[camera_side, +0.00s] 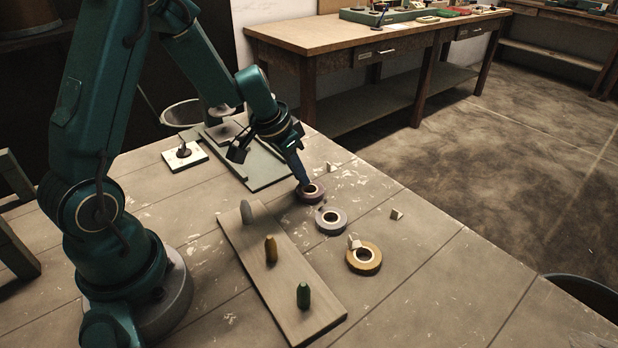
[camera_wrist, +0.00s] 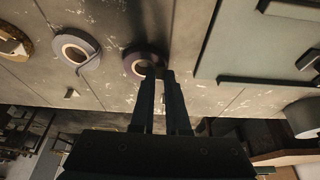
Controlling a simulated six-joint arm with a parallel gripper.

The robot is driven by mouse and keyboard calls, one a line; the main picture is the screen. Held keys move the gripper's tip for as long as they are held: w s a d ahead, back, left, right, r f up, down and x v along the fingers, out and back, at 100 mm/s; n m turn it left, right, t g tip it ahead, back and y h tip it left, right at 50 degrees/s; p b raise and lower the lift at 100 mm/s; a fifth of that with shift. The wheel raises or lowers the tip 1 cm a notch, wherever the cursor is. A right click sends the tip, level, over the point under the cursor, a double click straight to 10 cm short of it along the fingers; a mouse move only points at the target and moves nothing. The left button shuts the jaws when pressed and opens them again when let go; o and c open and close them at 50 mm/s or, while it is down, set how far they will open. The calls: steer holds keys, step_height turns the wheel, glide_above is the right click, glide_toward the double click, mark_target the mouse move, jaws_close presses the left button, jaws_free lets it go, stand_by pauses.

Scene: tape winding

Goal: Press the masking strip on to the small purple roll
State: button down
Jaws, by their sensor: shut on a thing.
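The small purple roll (camera_side: 311,194) lies flat on the worktop, the farthest of three tape rolls. It also shows in the wrist view (camera_wrist: 138,62), just left of the fingertips. My gripper (camera_side: 302,182) points down at the roll's back-left rim, its tips at the rim. In the wrist view my gripper (camera_wrist: 168,74) has its fingers close together at the roll's edge. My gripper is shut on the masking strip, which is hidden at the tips. I cannot tell whether the strip touches the roll.
A grey roll (camera_side: 331,220) and a brown roll (camera_side: 363,258) lie nearer the camera. A pale piece (camera_side: 354,243) is at the brown roll; others (camera_side: 331,166) (camera_side: 397,214) lie on the worktop. A board (camera_side: 275,278) with three upright pegs is nearby. A grey-green tray (camera_side: 259,170) lies behind.

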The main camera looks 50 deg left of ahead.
steer(key=shift+c, duration=2.2)
jaws_free()
steer(key=shift+w+d+r, duration=0.15)
steer(key=shift+r, duration=0.75)
steer(key=shift+a+r, duration=0.2)
steer(key=shift+r, duration=0.45)
steer(key=shift+s+r, duration=0.2)
steer(key=shift+r, duration=1.25)
steer(key=shift+d, duration=0.15)
